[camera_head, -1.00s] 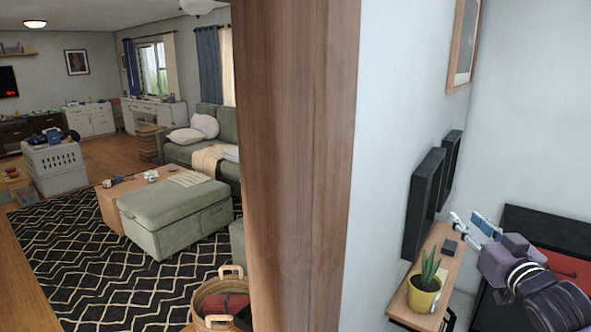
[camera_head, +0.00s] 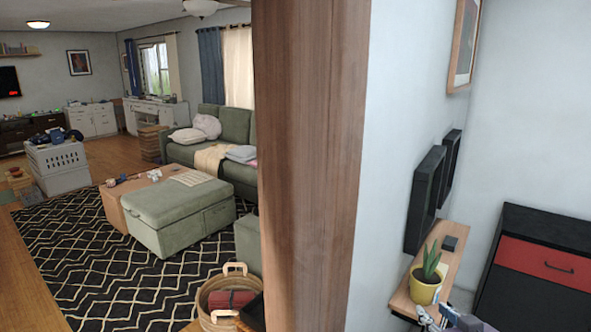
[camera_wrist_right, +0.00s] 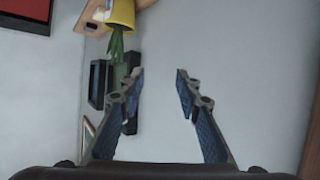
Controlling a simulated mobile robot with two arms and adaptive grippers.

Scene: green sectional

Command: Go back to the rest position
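My right gripper (camera_head: 436,318) shows only in part at the bottom edge of the head view, just below the yellow plant pot. In the right wrist view, its two blue-padded fingers (camera_wrist_right: 160,76) stand apart with nothing between them. The potted plant (camera_head: 425,284) stands on a narrow wooden wall shelf (camera_head: 456,240). The pot also shows at the top of the right wrist view (camera_wrist_right: 122,13), upside down and beyond the fingers. My left gripper is in neither view.
A wooden post (camera_head: 308,170) and the grey wall stand close in front. Two black frames (camera_head: 424,200) hang above the shelf. A black and red cabinet (camera_head: 540,266) is at the right. A woven basket (camera_head: 228,298) stands at lower left, near the patterned rug (camera_head: 90,250) and green ottoman (camera_head: 180,212).

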